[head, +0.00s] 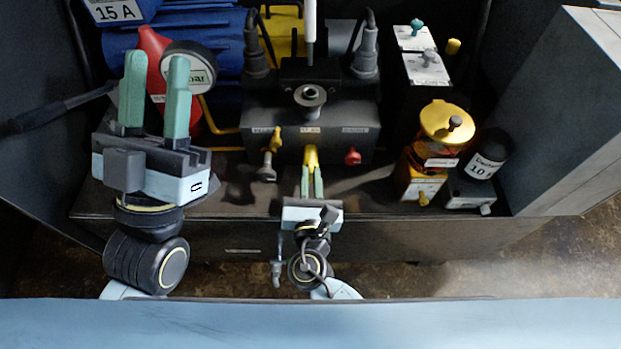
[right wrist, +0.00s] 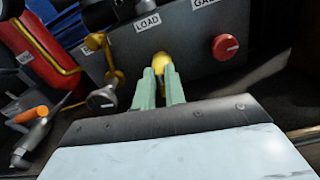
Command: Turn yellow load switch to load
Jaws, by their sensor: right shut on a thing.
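The yellow load switch (head: 311,155) is on the front of the dark valve block (head: 225,128), under the middle label. In the right wrist view the switch (right wrist: 162,60) sits below the LOAD label (right wrist: 147,22). My right gripper (head: 312,180) is shut on the switch, with its two green fingers (right wrist: 163,80) on either side of its lower end. The fingers hide part of the switch. My left gripper (head: 155,75) is open and empty, raised at the left in front of the gauge.
A brass valve with a grey knob (head: 266,173) is left of the switch and a red knob (head: 353,156) is right of it. A pressure gauge (head: 190,68) and red part stand behind my left gripper. Yellow-capped and black cylinders (head: 487,155) stand at the right.

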